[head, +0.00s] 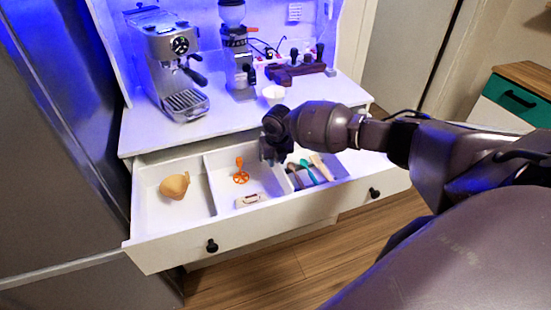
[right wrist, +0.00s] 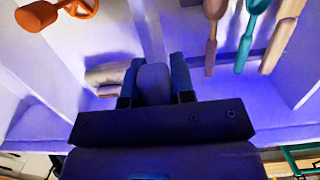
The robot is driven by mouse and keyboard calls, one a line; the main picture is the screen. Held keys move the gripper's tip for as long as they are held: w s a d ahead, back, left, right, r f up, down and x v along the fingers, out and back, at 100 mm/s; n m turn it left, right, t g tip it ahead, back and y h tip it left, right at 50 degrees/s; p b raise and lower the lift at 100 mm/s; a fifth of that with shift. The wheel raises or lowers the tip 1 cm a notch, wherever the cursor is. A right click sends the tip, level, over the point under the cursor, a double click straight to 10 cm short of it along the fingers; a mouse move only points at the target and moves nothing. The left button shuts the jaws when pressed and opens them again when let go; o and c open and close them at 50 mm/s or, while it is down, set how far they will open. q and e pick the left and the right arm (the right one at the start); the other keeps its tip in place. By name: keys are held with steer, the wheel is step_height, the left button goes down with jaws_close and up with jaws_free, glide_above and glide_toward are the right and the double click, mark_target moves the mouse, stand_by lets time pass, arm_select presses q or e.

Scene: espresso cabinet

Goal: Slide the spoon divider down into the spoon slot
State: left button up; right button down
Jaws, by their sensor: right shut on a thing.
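My right gripper (head: 272,155) is low over the open drawer (head: 172,251), at the back between the middle and right compartments. In the right wrist view its fingers (right wrist: 154,84) are shut on a greyish piece (right wrist: 153,82). I take this for the spoon divider, but most of it is hidden. A pale upright wall (right wrist: 148,32) runs up from the fingers. I cannot tell if the held piece is seated in the slot. Brown, teal (head: 309,173) and tan (head: 322,167) spoon-like utensils lie to the right. My left gripper is not in view.
An orange tool (head: 241,172) and a small pale item (head: 249,200) lie in the middle compartment. A tan object (head: 174,186) lies in the left compartment.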

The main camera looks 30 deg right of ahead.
mark_target(276, 170)
steer(key=shift+f+b, duration=1.7)
steer(key=shift+f, duration=0.9)
steer(key=c, duration=0.9)
jaws_free()
steer(key=r, duration=0.7)
steer(key=s+r+p, duration=0.1)
steer(key=r, duration=0.3)
steer(key=shift+s+a, duration=0.1)
steer(key=shift+a, duration=0.1)
steer(key=shift+f, duration=0.1)
